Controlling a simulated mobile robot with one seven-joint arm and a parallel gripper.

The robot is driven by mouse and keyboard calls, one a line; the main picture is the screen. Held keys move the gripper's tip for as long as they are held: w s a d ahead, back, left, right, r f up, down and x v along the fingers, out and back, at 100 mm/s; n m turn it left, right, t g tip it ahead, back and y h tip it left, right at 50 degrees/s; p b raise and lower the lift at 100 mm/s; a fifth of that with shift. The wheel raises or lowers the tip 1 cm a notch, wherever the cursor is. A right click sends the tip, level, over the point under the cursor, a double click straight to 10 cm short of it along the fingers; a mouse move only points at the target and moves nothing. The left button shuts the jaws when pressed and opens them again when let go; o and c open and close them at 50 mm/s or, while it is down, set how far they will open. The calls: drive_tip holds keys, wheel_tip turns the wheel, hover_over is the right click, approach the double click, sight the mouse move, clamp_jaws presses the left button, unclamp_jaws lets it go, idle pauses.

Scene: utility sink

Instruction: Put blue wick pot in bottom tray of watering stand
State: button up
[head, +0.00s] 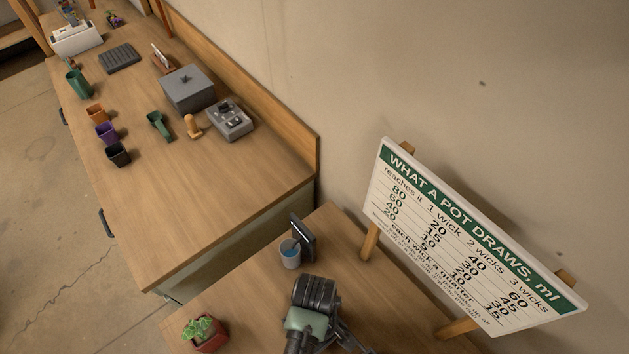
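A small grey-blue cup (290,256) with a blue inside stands on the near wooden table; I cannot tell whether it is the blue wick pot. A dark, thin upright object stands right behind it. My gripper (322,318), dark and pale green, is at the bottom of the head view, nearer the camera than the cup and apart from it in the picture. Its fingertips are not clear, so its opening cannot be judged. I cannot make out a watering stand or its bottom tray in this view.
A red pot with a green plant (206,334) stands at the near table's left. A wick chart board (470,240) leans on wooden legs at right. The long bench (190,210) holds orange, purple and black pots, a green scoop and a grey box; its near end is clear.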

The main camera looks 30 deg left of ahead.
drive_tip(key=shift+f, duration=0.45)
drive_tip(key=shift+f, duration=0.1)
drive_tip(key=o, duration=1.5)
wheel_tip(320, 180, up, 12)
drive_tip(key=shift+r+b, duration=0.1)
drive_tip(key=shift+b, duration=0.25)
drive_tip(key=shift+s, duration=0.1)
